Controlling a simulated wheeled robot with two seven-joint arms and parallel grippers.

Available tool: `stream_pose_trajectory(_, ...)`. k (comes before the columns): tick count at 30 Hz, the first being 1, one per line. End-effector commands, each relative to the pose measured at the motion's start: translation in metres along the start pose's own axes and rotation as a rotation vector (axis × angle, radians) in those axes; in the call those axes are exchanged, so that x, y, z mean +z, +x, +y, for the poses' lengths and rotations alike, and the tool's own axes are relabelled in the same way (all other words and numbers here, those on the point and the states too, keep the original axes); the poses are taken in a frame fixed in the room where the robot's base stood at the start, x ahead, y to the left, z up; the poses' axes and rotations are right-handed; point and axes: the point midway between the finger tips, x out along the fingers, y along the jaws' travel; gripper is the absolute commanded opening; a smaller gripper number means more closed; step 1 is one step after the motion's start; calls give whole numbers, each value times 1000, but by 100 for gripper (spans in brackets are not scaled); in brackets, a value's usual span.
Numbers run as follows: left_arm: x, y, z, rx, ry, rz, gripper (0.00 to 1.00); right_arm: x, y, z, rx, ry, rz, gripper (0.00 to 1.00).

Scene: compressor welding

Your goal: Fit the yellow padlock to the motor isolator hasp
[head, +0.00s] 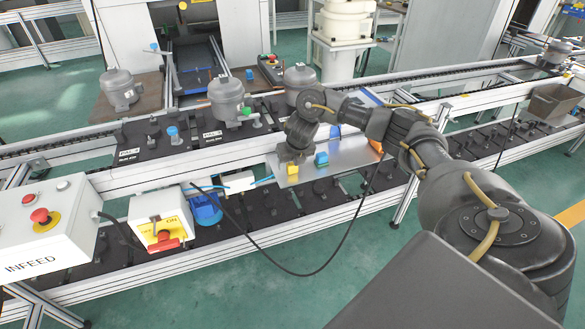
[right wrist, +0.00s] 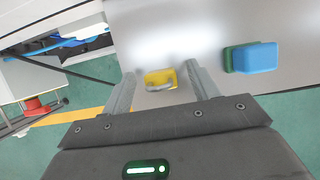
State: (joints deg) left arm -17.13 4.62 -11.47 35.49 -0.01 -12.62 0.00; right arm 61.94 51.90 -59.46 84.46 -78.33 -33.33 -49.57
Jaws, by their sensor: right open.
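The yellow padlock (head: 292,170) sits on a shiny metal plate (head: 345,171). In the right wrist view the padlock (right wrist: 158,77) shows its grey shackle and lies between my two finger tips. My right gripper (head: 293,159) is over the padlock, with its fingers (right wrist: 160,71) open on either side; whether they touch it I cannot tell. The motor isolator (head: 158,219) is a white box with a yellow plate and a red handle (head: 163,244), left of the plate. Its hasp is too small to make out. My left gripper is not in view.
A blue block-like item (head: 321,159) sits just right of the padlock; it also shows in the right wrist view (right wrist: 255,57). An orange item (head: 376,146) is at the plate's far right. A blue motor (head: 205,208) and a black hanging cable (head: 310,273) are nearby.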

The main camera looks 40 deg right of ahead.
Motion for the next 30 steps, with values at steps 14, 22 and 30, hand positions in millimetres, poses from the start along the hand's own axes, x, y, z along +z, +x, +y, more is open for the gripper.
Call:
stream_pose_trajectory(14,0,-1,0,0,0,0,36,0,12,0,0,-1,-1,46)
stream_pose_trajectory(22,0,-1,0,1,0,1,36,0,12,0,0,0,-1,11)
stream_pose_trajectory(30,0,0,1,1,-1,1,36,1,10,0,0,0,-3,10)
